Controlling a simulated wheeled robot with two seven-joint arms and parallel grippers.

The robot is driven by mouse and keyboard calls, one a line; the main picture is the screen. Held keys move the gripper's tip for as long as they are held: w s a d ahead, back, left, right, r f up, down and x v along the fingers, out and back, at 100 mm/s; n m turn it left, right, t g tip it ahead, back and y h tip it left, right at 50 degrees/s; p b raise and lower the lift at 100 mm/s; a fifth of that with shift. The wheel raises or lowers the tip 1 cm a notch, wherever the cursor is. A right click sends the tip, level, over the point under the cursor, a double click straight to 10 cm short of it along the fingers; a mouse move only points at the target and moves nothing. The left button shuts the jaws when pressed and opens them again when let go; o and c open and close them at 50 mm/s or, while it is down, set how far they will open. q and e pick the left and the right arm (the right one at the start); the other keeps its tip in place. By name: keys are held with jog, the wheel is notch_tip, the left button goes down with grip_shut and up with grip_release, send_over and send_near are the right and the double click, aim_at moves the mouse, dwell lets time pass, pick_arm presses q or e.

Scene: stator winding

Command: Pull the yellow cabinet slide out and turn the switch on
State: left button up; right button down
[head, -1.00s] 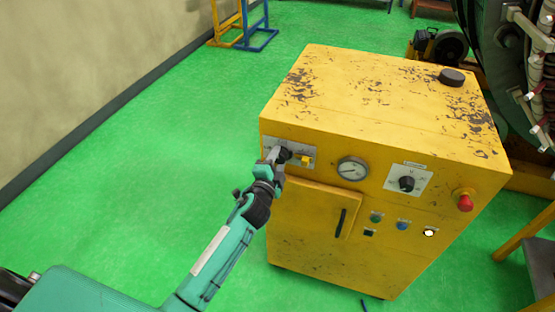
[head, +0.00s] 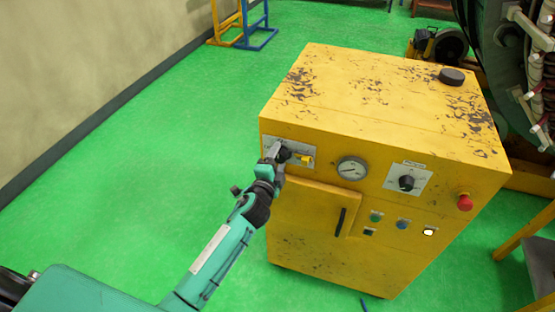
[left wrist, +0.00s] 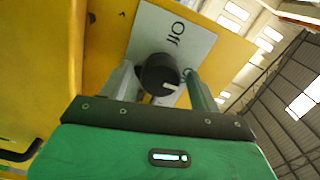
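The yellow cabinet (head: 385,100) stands on the green floor. A grey plate (head: 273,141) at the left of its front carries a black knob. In the left wrist view the round black switch knob (left wrist: 157,73) with a white mark sits on a plate (left wrist: 190,38) lettered "Off". A second label there is partly hidden by a finger. A small yellow tab (head: 305,159) sits right of the knob. My left gripper (head: 280,153) is at the switch, its fingers on either side of the knob. I cannot tell whether they press on it. My right gripper is not in view.
The cabinet front also has a gauge (head: 352,168), a rotary dial (head: 406,183), a red button (head: 465,202), small buttons and a door handle (head: 340,222). A black puck (head: 452,77) lies on top. Large machinery stands at right. The floor at left is clear.

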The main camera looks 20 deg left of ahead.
pick_arm(q)
jog(key=shift+s, duration=0.1)
jog(key=shift+s, duration=0.25)
jog(key=s+b, duration=0.3)
jog(key=s, duration=1)
jog(key=shift+a, duration=0.25)
